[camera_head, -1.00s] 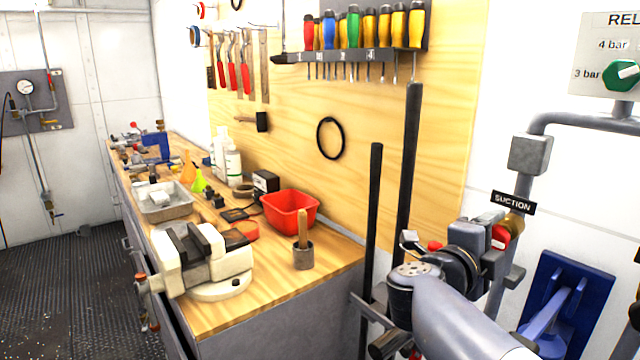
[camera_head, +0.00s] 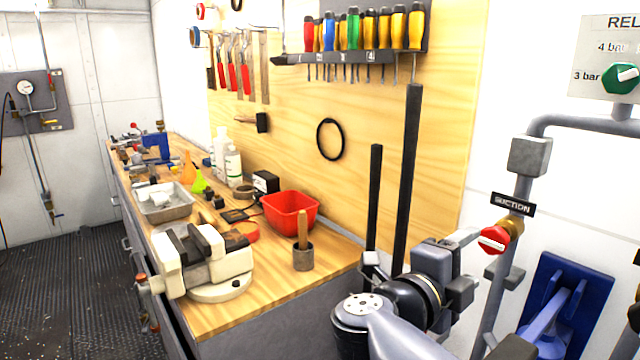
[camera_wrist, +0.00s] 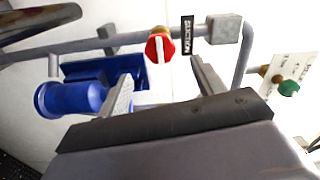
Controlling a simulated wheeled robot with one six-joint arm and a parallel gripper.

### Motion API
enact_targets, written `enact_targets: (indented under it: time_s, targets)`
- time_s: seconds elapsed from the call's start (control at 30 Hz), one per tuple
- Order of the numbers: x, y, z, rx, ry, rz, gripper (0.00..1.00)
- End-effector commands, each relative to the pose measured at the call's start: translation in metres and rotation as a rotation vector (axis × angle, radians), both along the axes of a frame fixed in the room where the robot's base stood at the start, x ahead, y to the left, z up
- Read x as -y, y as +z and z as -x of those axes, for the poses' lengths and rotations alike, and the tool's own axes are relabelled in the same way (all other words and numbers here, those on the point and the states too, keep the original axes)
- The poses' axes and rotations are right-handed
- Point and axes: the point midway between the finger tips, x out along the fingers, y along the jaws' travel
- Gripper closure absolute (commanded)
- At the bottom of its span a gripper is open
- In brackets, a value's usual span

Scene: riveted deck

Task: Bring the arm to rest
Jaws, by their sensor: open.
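My gripper (camera_head: 482,262) is at the lower right in the head view, at the end of my bent arm, just left of the red valve knob (camera_head: 494,240). In the wrist view my gripper (camera_wrist: 162,85) has its two fingers spread apart with nothing between them. The red knob (camera_wrist: 159,46) shows there beyond the fingertips, with a visible gap. A black SUCTION label (camera_head: 513,204) is on the grey pipe beside the knob.
A blue bracket (camera_head: 572,300) is on the wall right of the pipe. The wooden bench (camera_head: 325,268) on the left holds a red bin (camera_head: 291,212), a cream vise (camera_head: 205,262) and a metal tray (camera_head: 165,208). Two dark upright bars (camera_head: 408,180) stand behind my arm.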

Motion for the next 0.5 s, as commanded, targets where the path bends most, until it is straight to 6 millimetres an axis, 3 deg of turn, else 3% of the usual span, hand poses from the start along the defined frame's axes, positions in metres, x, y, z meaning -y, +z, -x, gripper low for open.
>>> enact_targets:
  time_s: [0.5]
  targets:
    - [0.053, 0.000, -0.040, -0.001, -0.004, 0.000, 0.35]
